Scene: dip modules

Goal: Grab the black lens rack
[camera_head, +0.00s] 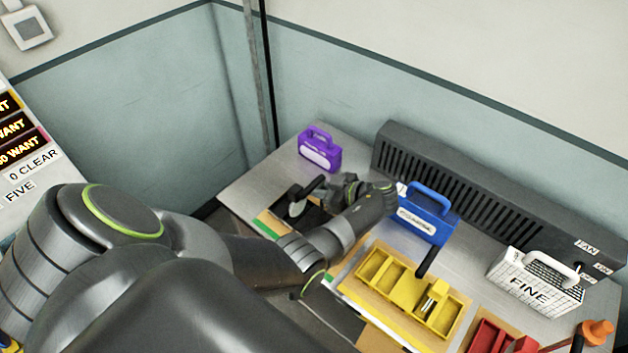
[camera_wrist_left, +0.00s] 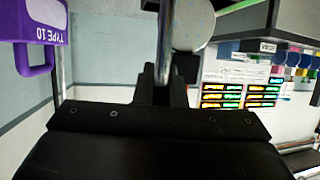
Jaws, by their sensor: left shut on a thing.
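My left gripper (camera_head: 308,188) reaches from the right side over the left end of the bench. It is shut on a grey metallic rod with a pale round disc at its end, which I take to be part of the black lens rack (camera_wrist_left: 178,65). In the head view the disc (camera_head: 297,208) hangs beside the black fingers. A dark tray (camera_head: 318,217) lies under the gripper, partly hidden by my arm. I cannot tell whether the held part is clear of it. My right gripper is not in view.
A purple case (camera_head: 320,152) stands behind the gripper; it also shows in the left wrist view (camera_wrist_left: 28,38). A blue case (camera_head: 425,215), a white FINE case (camera_head: 535,285), a dark slotted fan unit (camera_head: 480,195) and a yellow tray (camera_head: 392,285) are to the right.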

